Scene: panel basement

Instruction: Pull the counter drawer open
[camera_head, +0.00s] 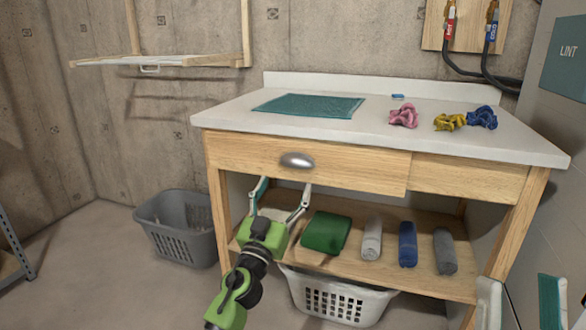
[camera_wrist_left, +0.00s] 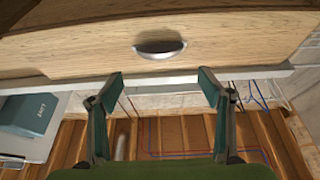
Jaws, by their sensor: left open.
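The counter drawer (camera_head: 350,172) has a light wood front and sits shut, flush under the counter top. Its silver cup handle (camera_head: 297,160) is near the middle; it also shows in the left wrist view (camera_wrist_left: 160,48), centred beyond the fingers. My left gripper (camera_head: 283,184) is open and empty, its fingertips just below the handle and apart from it in the picture. In the left wrist view the left gripper's fingers (camera_wrist_left: 161,80) stand wide apart on either side of the handle's line. My right gripper (camera_head: 519,282) shows partly at the lower right, fingers spread with nothing between them.
The white counter top (camera_head: 375,135) holds a teal mat (camera_head: 310,106) and crumpled pink, yellow and blue cloths. The shelf below holds a green folded cloth (camera_head: 326,232) and several rolls. A grey basket (camera_head: 180,225) and white basket (camera_head: 335,297) stand on the floor.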

